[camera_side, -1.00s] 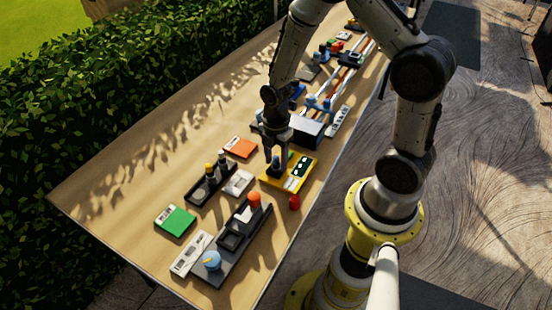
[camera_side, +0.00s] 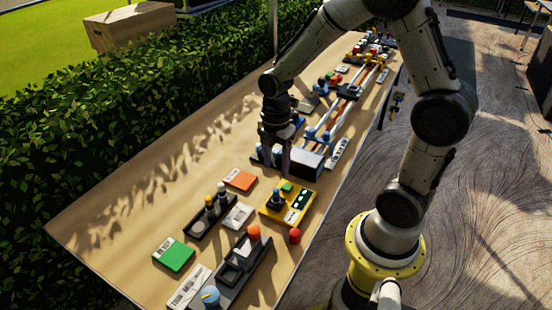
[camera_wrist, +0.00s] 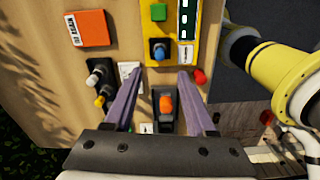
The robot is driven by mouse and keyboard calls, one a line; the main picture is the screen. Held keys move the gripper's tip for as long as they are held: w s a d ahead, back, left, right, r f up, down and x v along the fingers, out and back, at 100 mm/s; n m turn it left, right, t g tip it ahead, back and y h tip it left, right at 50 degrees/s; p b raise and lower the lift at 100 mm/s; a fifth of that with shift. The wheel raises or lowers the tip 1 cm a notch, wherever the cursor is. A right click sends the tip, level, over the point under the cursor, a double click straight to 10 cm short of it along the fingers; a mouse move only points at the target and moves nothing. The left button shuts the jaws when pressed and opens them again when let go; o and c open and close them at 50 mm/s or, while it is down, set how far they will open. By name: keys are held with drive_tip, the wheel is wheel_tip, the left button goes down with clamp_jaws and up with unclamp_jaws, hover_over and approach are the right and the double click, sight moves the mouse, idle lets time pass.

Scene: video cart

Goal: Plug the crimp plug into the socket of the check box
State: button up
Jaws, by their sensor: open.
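The yellow check box (camera_side: 273,212) lies on the table, with a dark panel with green marks and a green block on it. A blue-topped plug (camera_side: 277,196), apparently the crimp plug, stands upright at the box's socket. How deep it sits cannot be told. In the wrist view the yellow box (camera_wrist: 176,54) is at the top and the blue plug (camera_wrist: 160,51) is near its lower edge. My gripper (camera_side: 276,166) is above the table, apart from the plug. Its two fingers are spread and empty in the wrist view (camera_wrist: 157,76).
A red knob (camera_side: 294,236) stands beside the box. An orange box (camera_side: 239,180), a green box (camera_side: 174,254), a dark holder with posts (camera_side: 210,217) and a dark tray with an orange knob (camera_side: 253,232) lie nearby. Blue clamps with rails stand behind. The table's left side is clear.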

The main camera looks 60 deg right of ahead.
drive_tip(key=s+a+r+m+t, duration=0.2)
drive_tip(key=s+a+r+m, duration=0.1)
drive_tip(key=s+r+m, duration=0.4)
drive_tip(key=s+a+r+m+t, duration=0.3)
drive_tip(key=s+r+m, duration=0.4)
drive_tip(key=r+m, duration=0.2)
drive_tip(key=shift+r+t, duration=0.15)
drive_tip(key=shift+t, duration=0.15)
